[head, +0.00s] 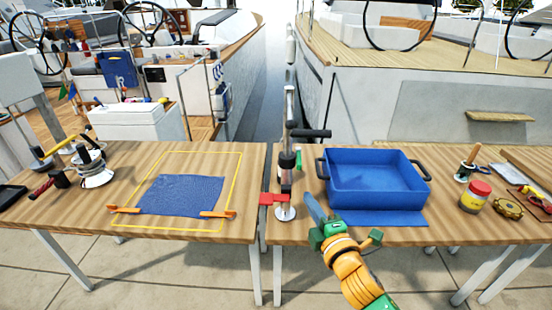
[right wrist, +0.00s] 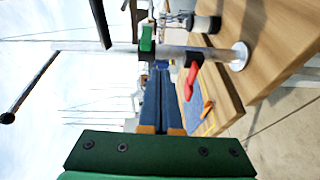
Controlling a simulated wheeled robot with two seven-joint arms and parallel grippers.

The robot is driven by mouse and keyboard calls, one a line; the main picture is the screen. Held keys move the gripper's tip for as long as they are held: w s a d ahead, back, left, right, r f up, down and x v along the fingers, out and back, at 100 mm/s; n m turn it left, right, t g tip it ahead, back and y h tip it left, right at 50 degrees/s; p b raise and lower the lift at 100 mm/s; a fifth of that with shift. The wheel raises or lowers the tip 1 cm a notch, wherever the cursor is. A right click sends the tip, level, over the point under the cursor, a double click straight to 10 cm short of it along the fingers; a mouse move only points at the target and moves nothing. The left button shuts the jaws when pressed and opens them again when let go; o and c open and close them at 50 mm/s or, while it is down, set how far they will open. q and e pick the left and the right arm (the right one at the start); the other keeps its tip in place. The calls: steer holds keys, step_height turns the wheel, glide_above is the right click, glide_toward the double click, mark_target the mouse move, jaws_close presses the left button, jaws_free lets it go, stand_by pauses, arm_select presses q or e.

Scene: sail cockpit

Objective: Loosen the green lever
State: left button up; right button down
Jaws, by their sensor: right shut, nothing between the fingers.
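A metal post (head: 288,110) stands on a round base at the left edge of the right table. A small green lever (right wrist: 146,40) sits on the post in the right wrist view, where the post lies sideways; in the head view it is only a small green patch (head: 298,159). A red lever (head: 272,199) sticks out lower on the post and also shows in the right wrist view (right wrist: 191,80). My right gripper (head: 309,198) is shut and empty, its blue fingers together, near the post's base and apart from the green lever. My left gripper is not in view.
A blue bin (head: 375,195) with black handles stands right of the post on a blue mat. A red-lidded jar (head: 475,197) is further right. The left table holds a blue cloth (head: 181,195), orange clips and a winch (head: 92,165). A black bar (head: 311,133) juts from the post.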

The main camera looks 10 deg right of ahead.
mark_target(289, 165)
steer(key=shift+n+t, duration=0.3)
steer(key=w, duration=0.3)
steer(key=w+r, duration=0.1)
steer(key=w, duration=0.2)
steer(key=w+a+r, duration=0.1)
steer(key=w, duration=0.2)
steer(key=shift+w+a, duration=0.1)
steer(key=shift+w, duration=0.2)
steer(key=shift+s+p, duration=0.1)
steer(key=shift+p, duration=0.2)
